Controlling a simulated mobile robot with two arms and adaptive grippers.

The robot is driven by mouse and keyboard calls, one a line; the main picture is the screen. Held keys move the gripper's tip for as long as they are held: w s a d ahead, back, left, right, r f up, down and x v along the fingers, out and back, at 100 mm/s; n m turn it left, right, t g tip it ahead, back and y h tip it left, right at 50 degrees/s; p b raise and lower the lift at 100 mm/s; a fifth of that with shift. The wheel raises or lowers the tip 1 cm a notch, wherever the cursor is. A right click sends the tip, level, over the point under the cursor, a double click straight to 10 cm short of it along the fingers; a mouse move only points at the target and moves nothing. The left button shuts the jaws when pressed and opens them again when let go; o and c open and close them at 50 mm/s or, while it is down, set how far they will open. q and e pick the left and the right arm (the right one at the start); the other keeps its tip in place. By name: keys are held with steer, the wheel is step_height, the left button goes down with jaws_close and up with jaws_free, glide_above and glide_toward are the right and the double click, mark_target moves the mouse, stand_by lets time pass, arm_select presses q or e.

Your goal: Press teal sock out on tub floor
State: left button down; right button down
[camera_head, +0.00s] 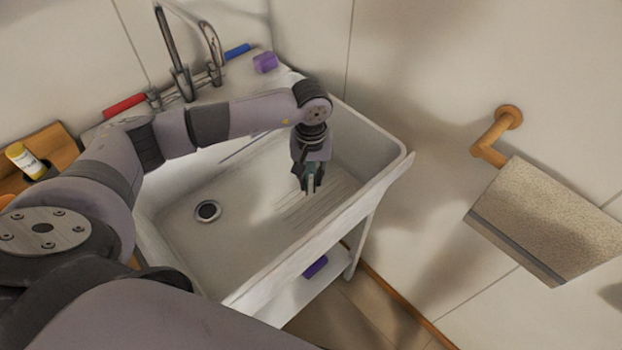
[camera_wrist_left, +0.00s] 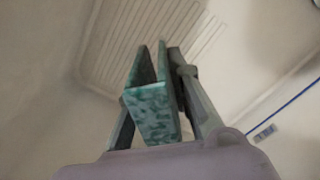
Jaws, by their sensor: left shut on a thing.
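The teal sock (camera_wrist_left: 152,110) shows in the left wrist view as a mottled teal, folded piece between the fingers. My left gripper (camera_wrist_left: 160,95) is shut on it. In the head view my left gripper (camera_head: 311,185) points down inside the white tub (camera_head: 245,195), over the ribbed part of its floor. Only a little of the teal sock shows there, and I cannot tell whether it touches the floor. The ribbed floor also shows beyond the sock in the left wrist view. My right gripper is not in view.
A drain (camera_head: 208,211) sits in the tub floor at left. Taps (camera_head: 182,80), a red item (camera_head: 124,105), a blue item (camera_head: 238,50) and a purple block (camera_head: 265,62) are along the back. A towel (camera_head: 550,225) hangs on a wooden wall holder at right.

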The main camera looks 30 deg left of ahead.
mark_target(312, 166)
arm_select(q)
steer(key=shift+r+p, duration=1.2)
steer(key=shift+r, duration=1.75)
